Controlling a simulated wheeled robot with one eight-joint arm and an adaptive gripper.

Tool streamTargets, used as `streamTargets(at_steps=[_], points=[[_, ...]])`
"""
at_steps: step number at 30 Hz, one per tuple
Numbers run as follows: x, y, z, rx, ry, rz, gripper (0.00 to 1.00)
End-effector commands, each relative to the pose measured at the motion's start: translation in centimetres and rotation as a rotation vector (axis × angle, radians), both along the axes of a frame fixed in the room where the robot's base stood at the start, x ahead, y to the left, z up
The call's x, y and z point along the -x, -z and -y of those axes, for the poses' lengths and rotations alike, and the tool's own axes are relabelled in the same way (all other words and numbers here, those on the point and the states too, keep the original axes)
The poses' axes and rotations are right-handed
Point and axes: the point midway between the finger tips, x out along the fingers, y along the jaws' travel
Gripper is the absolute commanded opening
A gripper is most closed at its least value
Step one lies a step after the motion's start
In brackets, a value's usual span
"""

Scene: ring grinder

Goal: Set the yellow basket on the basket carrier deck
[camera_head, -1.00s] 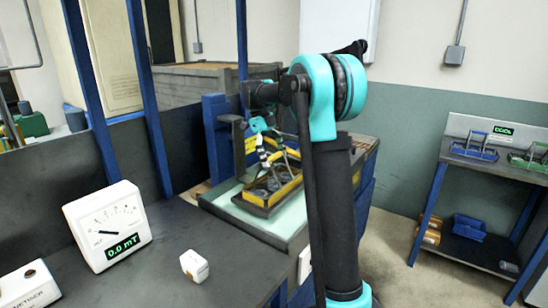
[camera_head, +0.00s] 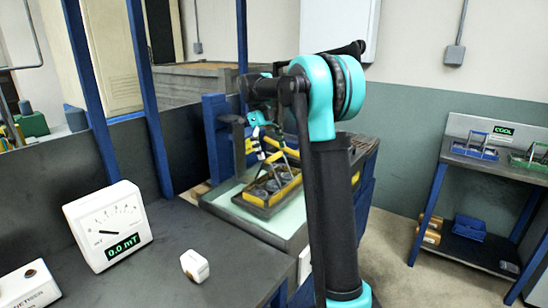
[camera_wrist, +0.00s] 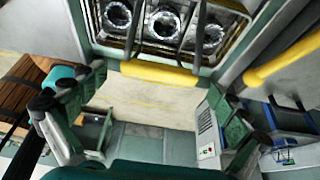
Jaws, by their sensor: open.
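The yellow basket (camera_head: 285,191), dark with yellow edges and a raised handle, holds several round metal rings. It sits over a pale green surface (camera_head: 240,216) beyond the dark table. The wrist view shows its yellow handle bar (camera_wrist: 158,74) across the upper middle, with the rings behind it. My gripper (camera_head: 263,147) is above the basket, near its handle. In the wrist view my gripper (camera_wrist: 153,92) is open, with fingers wide apart left and right of the bar and nothing gripped. I cannot tell for sure which surface is the carrier deck.
A gauge reading 0.0 mT (camera_head: 107,226) and a small white block (camera_head: 195,266) stand on the table (camera_head: 160,280). Blue posts rise behind it. At right, a shelf marked COOL (camera_head: 500,160) holds blue and green baskets. Open floor (camera_head: 395,255) lies before the shelf.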

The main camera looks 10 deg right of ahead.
Motion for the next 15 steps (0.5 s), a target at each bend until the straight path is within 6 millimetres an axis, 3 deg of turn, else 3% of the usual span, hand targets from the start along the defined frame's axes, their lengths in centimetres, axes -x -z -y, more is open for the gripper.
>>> streamTargets(at_steps=[9,15], points=[[-1.8,-6.0,-1.8,0.0,-0.001,0.0,1.0],[-2.5,-8.4,-2.5,0.0,0.0,0.0,1.0]])
